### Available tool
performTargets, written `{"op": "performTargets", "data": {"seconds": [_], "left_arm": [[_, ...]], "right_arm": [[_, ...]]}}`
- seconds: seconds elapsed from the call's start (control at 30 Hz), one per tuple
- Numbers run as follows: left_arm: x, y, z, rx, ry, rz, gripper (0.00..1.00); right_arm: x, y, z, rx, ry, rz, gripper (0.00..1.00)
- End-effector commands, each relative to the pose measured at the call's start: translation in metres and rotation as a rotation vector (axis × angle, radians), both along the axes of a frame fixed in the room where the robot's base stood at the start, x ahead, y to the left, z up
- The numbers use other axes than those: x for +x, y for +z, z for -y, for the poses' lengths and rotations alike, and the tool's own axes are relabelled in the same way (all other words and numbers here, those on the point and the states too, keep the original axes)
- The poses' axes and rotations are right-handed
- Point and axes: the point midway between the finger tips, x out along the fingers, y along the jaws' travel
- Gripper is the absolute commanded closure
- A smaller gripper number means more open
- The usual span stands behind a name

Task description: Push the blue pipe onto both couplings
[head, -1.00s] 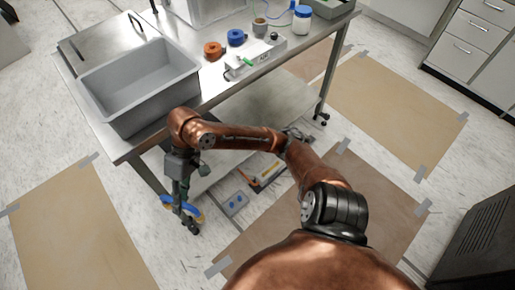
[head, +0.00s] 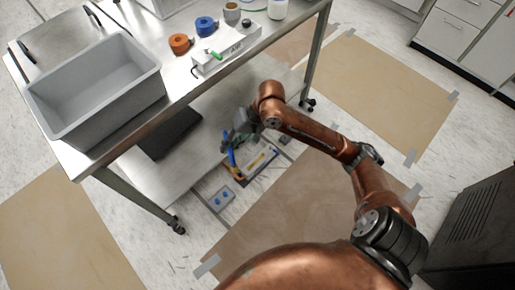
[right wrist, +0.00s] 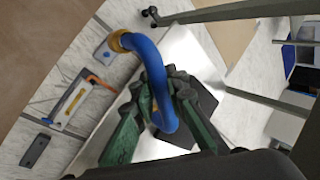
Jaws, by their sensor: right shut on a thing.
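An orange-yellow collar (right wrist: 119,40) shows at one pipe end; the other end curls back between the fingers. A small grey plate with two blue round spots (head: 221,197), perhaps the couplings, lies on the floor. The collar overlaps this plate (right wrist: 101,51) in the wrist view; contact cannot be told. My left gripper is out of view.
Brown floor sheets (head: 290,215) lie in front.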

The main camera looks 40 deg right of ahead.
Motion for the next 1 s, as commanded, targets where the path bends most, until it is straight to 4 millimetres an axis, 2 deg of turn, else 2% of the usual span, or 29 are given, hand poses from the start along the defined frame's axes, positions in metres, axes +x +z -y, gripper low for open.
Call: {"op": "performTargets", "data": {"seconds": [0.03,0.2,0.27,0.4,0.57,0.7,0.83,1.0], "left_arm": [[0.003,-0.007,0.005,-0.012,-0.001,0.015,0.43],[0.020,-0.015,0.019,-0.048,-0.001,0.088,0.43],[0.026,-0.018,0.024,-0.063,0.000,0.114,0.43],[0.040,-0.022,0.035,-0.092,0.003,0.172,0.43],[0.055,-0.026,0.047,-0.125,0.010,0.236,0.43],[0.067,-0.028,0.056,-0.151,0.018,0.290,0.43],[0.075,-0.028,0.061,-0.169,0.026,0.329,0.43],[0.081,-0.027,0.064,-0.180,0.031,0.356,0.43]], "right_arm": [[0.018,-0.030,0.009,0.002,-0.088,-0.012,1.00],[0.070,-0.103,0.048,0.000,-0.370,-0.014,1.00],[0.083,-0.131,0.063,0.001,-0.462,-0.014,1.00],[0.105,-0.199,0.099,-0.001,-0.656,-0.014,1.00],[0.113,-0.280,0.141,-0.003,-0.845,-0.013,1.00],[0.108,-0.341,0.170,-0.004,-0.964,-0.011,1.00],[0.102,-0.380,0.187,-0.004,-1.027,-0.005,1.00],[0.096,-0.404,0.197,-0.001,-1.060,0.000,1.00]]}}
